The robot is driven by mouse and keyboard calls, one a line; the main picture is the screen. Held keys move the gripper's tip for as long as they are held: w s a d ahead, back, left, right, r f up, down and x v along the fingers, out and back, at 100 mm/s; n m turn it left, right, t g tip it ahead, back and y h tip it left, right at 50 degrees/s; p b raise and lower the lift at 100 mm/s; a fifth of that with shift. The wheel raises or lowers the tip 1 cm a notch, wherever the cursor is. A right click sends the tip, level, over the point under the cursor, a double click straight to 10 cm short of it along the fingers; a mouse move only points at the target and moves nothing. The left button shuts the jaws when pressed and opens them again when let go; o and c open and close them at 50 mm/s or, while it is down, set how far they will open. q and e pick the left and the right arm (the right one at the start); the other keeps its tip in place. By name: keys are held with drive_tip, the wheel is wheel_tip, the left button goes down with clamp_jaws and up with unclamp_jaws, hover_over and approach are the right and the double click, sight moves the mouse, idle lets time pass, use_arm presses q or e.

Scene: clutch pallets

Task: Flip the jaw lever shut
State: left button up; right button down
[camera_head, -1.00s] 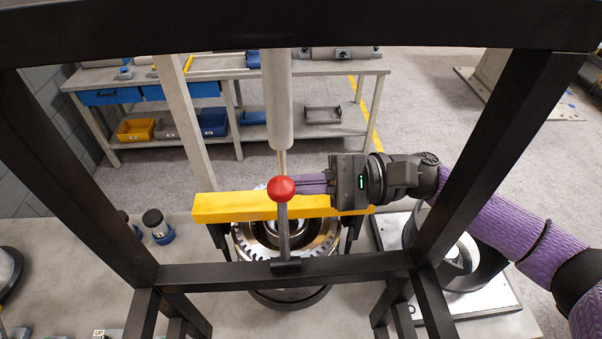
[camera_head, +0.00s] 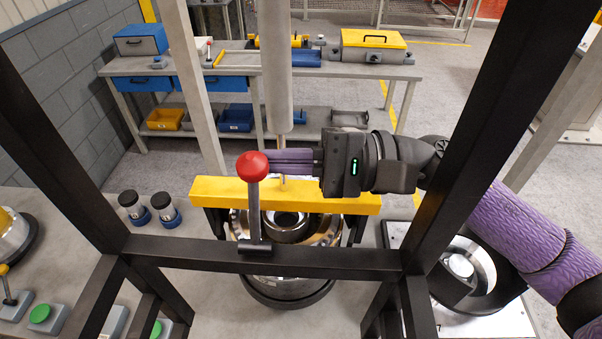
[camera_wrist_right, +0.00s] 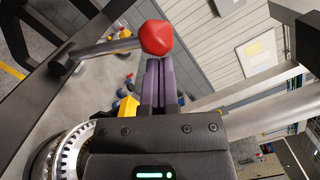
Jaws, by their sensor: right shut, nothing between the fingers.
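The jaw lever is a grey rod with a red ball knob (camera_head: 252,166), standing up from a pivot on the black frame's front crossbar (camera_head: 330,262). My right gripper (camera_head: 272,162) is shut and empty, its purple fingers level with the knob and right beside it. In the right wrist view the knob (camera_wrist_right: 157,37) is just beyond the shut fingertips (camera_wrist_right: 153,66); I cannot tell if they touch. A yellow bar (camera_head: 330,201) lies behind the lever, above a toothed metal clutch part (camera_head: 290,290). My left gripper is not in view.
Black frame posts stand at left and right of the lever. A grey column (camera_head: 274,70) hangs above the clutch. A round fixture (camera_head: 462,266) stands at the right. Green buttons (camera_head: 40,314) and two dark cups (camera_head: 165,208) are on the bench at the left.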

drive_tip(key=shift+s+a+r+n+b, duration=0.15)
drive_tip(key=shift+s+n+b, duration=0.3)
drive_tip(key=shift+b, duration=0.5)
drive_tip(key=shift+s+r+n+b, duration=0.3)
drive_tip(key=shift+n+b, duration=0.3)
drive_tip(key=shift+b, duration=0.4)
drive_tip(key=shift+s+a+r+n+b, duration=0.15)
drive_tip(key=shift+s+n+b, duration=0.3)
drive_tip(key=shift+b, duration=0.5)
drive_tip(key=shift+w+d+r, duration=0.1)
wheel_tip(320, 180, up, 10)
drive_tip(key=shift+b, duration=0.45)
